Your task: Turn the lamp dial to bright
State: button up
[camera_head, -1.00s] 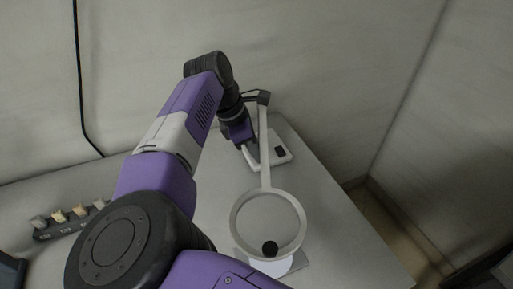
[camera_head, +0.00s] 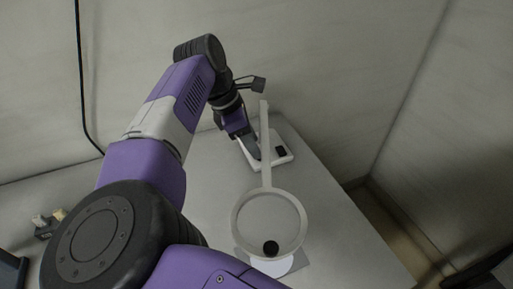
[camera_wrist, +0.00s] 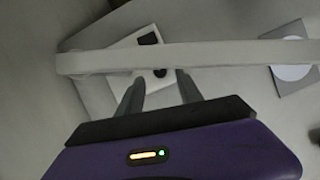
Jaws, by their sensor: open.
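The lamp has a pale ring head (camera_head: 237,222) and a straight pale arm (camera_head: 265,150) rising from the far end. A white base (camera_head: 282,160) with a dark rectangle (camera_head: 281,151) lies on the table beneath the arm. In the wrist view, a small dark round knob, apparently the dial (camera_wrist: 160,72), sits on the base just below the lamp arm (camera_wrist: 210,54). My gripper (camera_wrist: 159,76) is open, its two fingers on either side of the knob in that view; contact cannot be told. In the head view my gripper (camera_head: 250,154) is over the base's left part and hides the knob.
The lamp arm crosses the wrist view close above the fingertips. A grey square with a white disc (camera_head: 272,266) lies under the ring head. A block with small switches (camera_head: 48,224) is at the left. The table's right side is clear; walls stand behind and right.

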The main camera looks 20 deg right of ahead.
jog(key=shift+v, duration=2.25)
